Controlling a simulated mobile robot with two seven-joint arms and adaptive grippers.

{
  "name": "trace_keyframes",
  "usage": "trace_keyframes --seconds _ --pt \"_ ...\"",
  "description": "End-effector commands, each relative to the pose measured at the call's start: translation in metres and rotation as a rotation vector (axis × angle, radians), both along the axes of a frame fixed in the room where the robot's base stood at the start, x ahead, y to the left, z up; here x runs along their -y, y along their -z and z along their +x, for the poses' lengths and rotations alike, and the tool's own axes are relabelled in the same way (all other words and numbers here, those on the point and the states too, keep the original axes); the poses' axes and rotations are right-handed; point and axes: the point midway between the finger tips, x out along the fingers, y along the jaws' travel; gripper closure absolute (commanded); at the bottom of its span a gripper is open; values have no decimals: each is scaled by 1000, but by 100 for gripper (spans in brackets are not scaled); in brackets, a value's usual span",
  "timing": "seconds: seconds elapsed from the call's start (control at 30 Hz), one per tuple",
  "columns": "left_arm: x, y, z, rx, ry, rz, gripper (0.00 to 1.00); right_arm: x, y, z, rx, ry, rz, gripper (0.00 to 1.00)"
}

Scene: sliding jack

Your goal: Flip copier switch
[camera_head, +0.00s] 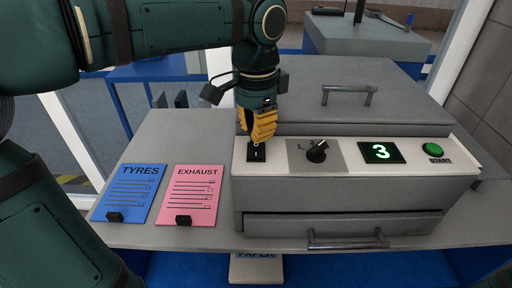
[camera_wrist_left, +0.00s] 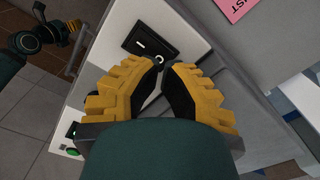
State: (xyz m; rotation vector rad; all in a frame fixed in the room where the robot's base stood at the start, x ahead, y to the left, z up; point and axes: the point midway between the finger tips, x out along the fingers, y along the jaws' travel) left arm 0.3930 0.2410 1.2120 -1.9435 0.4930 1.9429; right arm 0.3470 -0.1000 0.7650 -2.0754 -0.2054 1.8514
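The copier switch is a black rocker marked I and O (camera_head: 256,152), at the left end of the copier's (camera_head: 340,190) white panel. It also shows in the left wrist view (camera_wrist_left: 150,45). My left gripper (camera_head: 262,138) points down just above the switch. In the left wrist view its two yellow fingers (camera_wrist_left: 163,65) have their tips almost together beside the O end, with nothing seen between them. I cannot tell whether they touch the switch. My right gripper (camera_wrist_left: 73,28) shows small at the upper left of the left wrist view; its fingers are too small to read.
Right of the switch are a black dial (camera_head: 317,151), a green display reading 3 (camera_head: 381,152) and a green start button (camera_head: 433,149). A blue TYRES sheet (camera_head: 130,193) and a pink EXHAUST sheet (camera_head: 190,195) lie left of the copier. The lid has a grey handle (camera_head: 348,89).

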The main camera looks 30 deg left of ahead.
Motion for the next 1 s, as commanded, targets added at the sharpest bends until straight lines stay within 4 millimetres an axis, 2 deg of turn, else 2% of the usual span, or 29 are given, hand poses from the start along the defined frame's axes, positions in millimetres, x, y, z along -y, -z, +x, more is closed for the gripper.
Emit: trace_keyframes --seconds 1.0 --pt "0 14 0 -1 0 0 100 0 10 0 0 0 0 100"
